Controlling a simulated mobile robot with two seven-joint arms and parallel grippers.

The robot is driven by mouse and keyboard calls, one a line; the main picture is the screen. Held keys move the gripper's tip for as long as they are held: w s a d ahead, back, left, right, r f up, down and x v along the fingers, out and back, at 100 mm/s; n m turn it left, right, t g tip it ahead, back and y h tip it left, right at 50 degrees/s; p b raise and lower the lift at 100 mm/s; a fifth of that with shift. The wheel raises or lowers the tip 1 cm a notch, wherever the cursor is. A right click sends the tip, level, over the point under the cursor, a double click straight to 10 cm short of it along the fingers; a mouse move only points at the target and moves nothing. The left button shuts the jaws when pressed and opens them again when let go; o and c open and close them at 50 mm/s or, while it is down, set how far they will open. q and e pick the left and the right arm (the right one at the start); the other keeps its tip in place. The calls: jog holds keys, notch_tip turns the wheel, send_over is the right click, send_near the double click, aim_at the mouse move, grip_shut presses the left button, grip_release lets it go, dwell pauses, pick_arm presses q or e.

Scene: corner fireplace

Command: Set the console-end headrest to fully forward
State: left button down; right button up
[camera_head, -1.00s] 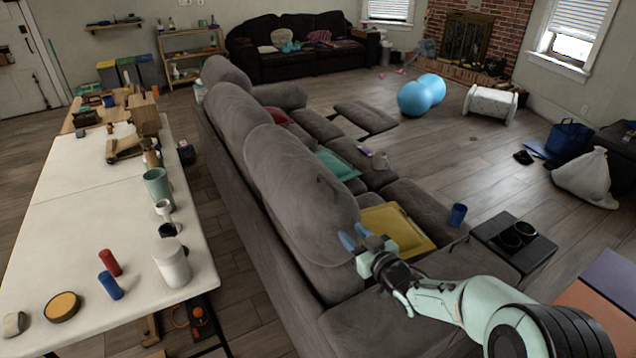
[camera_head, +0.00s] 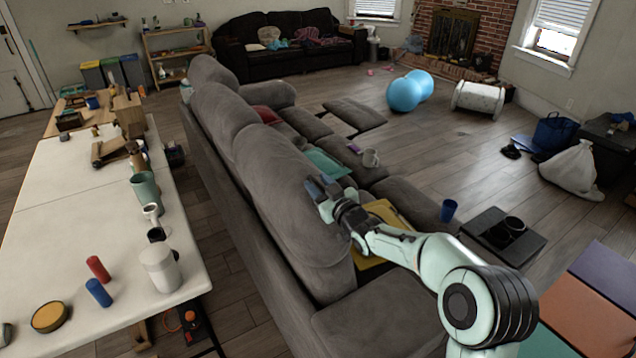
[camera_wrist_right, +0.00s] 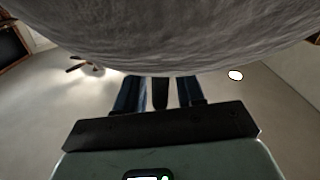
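The grey sofa's nearest visible headrest (camera_head: 285,190) is a rounded cushion, and I take it as the console-end one. It leans back and rises above the seats. My right gripper (camera_head: 322,188) is at its seat-facing side, near the upper edge, with its two blue fingers apart. In the right wrist view a grey cushion (camera_wrist_right: 180,35) fills the top, and the open fingers (camera_wrist_right: 160,95) reach up to its edge. Whether they touch it is unclear. My left gripper is not in view.
The console (camera_head: 535,245) with cup holders stands beyond my right arm. A white table (camera_head: 60,220) runs along the left behind the sofa.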

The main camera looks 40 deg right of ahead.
jog(key=shift+w, duration=0.4)
grip_shut()
jog(key=shift+d, duration=0.1)
